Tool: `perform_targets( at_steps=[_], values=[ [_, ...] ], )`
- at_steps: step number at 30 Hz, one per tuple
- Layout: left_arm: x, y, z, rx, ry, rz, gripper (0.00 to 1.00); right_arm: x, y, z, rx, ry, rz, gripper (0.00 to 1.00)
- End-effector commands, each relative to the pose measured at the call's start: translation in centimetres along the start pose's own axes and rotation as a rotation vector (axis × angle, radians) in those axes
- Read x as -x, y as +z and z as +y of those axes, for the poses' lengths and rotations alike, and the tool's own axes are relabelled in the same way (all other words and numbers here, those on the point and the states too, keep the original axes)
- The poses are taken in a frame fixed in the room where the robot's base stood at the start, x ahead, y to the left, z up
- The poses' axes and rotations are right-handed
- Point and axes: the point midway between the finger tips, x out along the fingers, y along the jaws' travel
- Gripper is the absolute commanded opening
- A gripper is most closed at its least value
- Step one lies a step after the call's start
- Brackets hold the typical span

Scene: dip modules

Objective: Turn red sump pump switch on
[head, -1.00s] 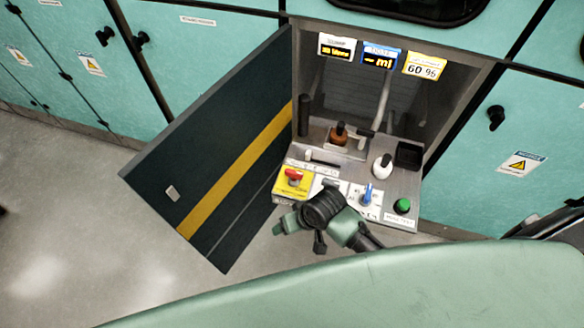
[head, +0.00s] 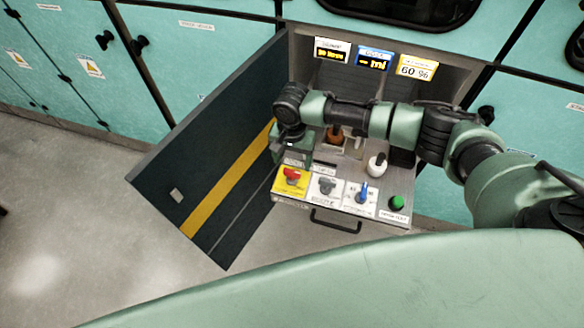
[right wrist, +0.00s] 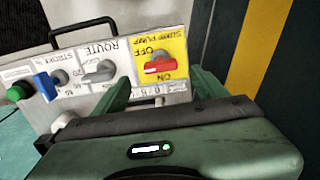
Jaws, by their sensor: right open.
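The red sump pump switch (head: 291,174) sits on a yellow plate at the left front of the control panel (head: 325,158). In the right wrist view the red switch (right wrist: 160,66) shows upside down, with its OFF and ON labels readable. My right gripper (head: 293,158) is just behind the red switch, its arm reaching across the panel from the right. In the right wrist view the open fingers (right wrist: 162,88) point toward the switch, one on each side of it in the picture, with nothing between them. Contact is not visible. My left gripper is out of view.
Beside the switch are a grey ROUTE knob (head: 327,185), a blue lever (head: 362,191) and a green button (head: 396,202). A white-topped knob (head: 377,165) and an orange-brown knob (head: 335,134) stand behind. A black handle (head: 335,222) is in front. The open dark door (head: 215,150) borders the left.

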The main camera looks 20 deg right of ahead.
Motion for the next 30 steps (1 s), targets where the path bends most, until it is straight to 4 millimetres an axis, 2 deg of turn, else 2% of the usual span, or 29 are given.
perform_targets(
  at_steps=[3, 9, 13, 21, 27, 28, 30],
  values=[
    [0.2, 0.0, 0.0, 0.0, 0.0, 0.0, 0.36, -2.0, 0.0, 0.0, 0.0, 0.002, 0.0, 0.73],
    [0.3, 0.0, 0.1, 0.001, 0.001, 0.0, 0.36, -4.7, 0.0, -0.1, 0.002, 0.0, 0.0, 0.73],
    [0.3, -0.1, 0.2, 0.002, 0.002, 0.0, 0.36, -5.5, 0.0, -0.1, 0.002, -0.002, 0.001, 0.73],
    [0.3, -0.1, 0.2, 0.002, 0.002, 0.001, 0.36, -5.7, 0.0, -0.1, 0.003, -0.002, 0.001, 0.73],
    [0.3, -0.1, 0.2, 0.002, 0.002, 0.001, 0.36, -5.7, 0.0, -0.1, 0.003, -0.002, 0.001, 0.17],
    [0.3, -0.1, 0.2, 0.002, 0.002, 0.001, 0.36, -5.7, 0.0, -0.1, 0.003, -0.002, 0.001, 0.1],
    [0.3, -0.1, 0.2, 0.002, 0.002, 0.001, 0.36, -5.7, 0.0, -0.1, 0.004, -0.002, 0.001, 0.1]
  ],
)
